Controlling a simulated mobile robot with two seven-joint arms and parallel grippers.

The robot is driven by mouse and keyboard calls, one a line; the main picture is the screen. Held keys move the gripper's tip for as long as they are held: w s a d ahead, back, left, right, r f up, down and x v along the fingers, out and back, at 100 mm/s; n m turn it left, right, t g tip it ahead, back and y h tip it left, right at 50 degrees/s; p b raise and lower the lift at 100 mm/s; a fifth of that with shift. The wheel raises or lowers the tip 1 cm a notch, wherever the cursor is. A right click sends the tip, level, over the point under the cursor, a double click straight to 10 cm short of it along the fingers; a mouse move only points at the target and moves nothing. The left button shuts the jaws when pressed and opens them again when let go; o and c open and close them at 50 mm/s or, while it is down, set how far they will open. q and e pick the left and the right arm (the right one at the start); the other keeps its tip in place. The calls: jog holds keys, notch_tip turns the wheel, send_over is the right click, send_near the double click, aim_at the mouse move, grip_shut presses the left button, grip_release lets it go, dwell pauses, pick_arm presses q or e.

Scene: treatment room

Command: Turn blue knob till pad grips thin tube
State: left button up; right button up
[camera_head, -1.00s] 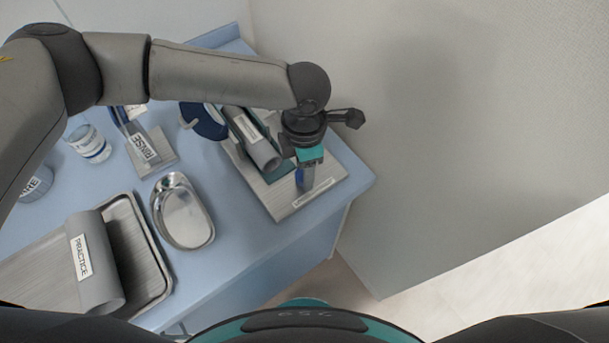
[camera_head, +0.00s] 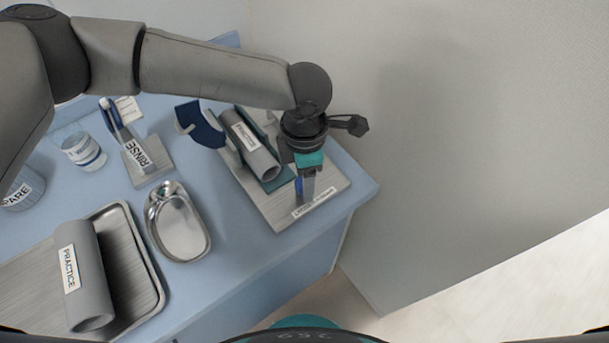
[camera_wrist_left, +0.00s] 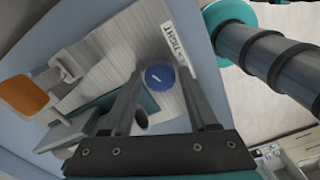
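My left gripper (camera_head: 308,180) points down over the front right part of a metal base plate (camera_head: 332,182). The blue knob (camera_wrist_left: 159,76) lies between the lines of its two spread fingers in the left wrist view, beside a "TIGHT" label (camera_wrist_left: 180,48). In the head view the knob is mostly hidden by the gripper; a bit of blue (camera_head: 299,187) shows. I cannot tell whether the fingers touch it. A grey tube (camera_head: 248,143) lies in a teal cradle (camera_head: 277,181) on the plate. I cannot make out the pad's contact with it. My right gripper is out of view.
A dark blue curved piece (camera_head: 203,124) stands left of the cradle. A kidney dish (camera_head: 178,225), a tray (camera_head: 150,284) with a "PRACTICE" tube (camera_head: 84,275), a "RINSE" stand (camera_head: 145,165) and jars (camera_head: 83,150) occupy the left. A wall (camera_head: 450,130) rises at the right.

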pick_arm(q)
jog(key=shift+o, duration=1.2)
notch_tip(320, 180, up, 15)
jog(key=p, duration=0.2)
jog(key=shift+r, duration=0.15)
